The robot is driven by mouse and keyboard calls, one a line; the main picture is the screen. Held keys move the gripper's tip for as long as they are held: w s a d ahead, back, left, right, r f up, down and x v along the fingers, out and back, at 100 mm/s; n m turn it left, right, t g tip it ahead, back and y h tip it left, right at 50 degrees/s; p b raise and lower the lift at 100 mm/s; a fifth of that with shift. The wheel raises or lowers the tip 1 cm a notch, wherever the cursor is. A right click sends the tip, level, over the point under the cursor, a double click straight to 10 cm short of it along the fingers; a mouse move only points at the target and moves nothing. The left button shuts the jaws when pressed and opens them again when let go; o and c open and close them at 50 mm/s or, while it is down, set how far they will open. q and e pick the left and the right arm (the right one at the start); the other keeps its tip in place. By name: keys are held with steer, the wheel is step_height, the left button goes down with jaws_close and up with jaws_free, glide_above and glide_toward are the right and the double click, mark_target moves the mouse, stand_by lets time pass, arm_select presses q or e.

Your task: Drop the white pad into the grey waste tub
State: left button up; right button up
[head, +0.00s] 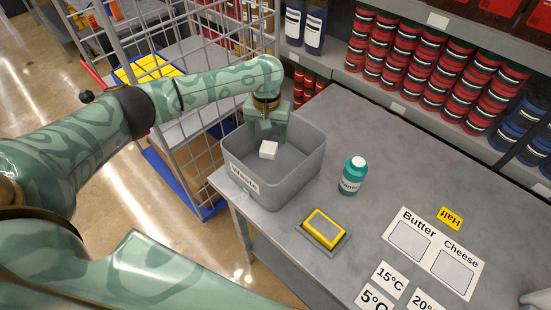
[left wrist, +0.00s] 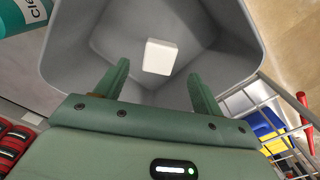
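The grey waste tub (head: 294,182), labelled "Waste", stands at the table's left corner. The white pad (head: 268,150) is inside the tub's opening, below my left gripper (head: 267,134). In the left wrist view the white pad (left wrist: 160,57) shows beyond the spread fingertips, apart from both, within the tub walls (left wrist: 228,48). I cannot tell whether it rests on the tub floor or is in the air. My left gripper is open and empty, pointing down over the tub. My right gripper is not in view.
A teal bottle (head: 353,175) stands right of the tub. A yellow-edged sponge (head: 324,228) lies on a grey holder in front. A Butter/Cheese card (head: 433,250) and temperature cards lie at the right. A wire cage trolley (head: 188,150) stands left; shelves of cans stand behind.

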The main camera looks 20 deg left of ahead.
arm_select(q)
steer(key=shift+r, duration=0.25)
step_height(320, 180, up, 16)
steer(key=p, duration=0.4)
steer(key=shift+p, duration=0.35)
steer(key=shift+f, duration=0.1)
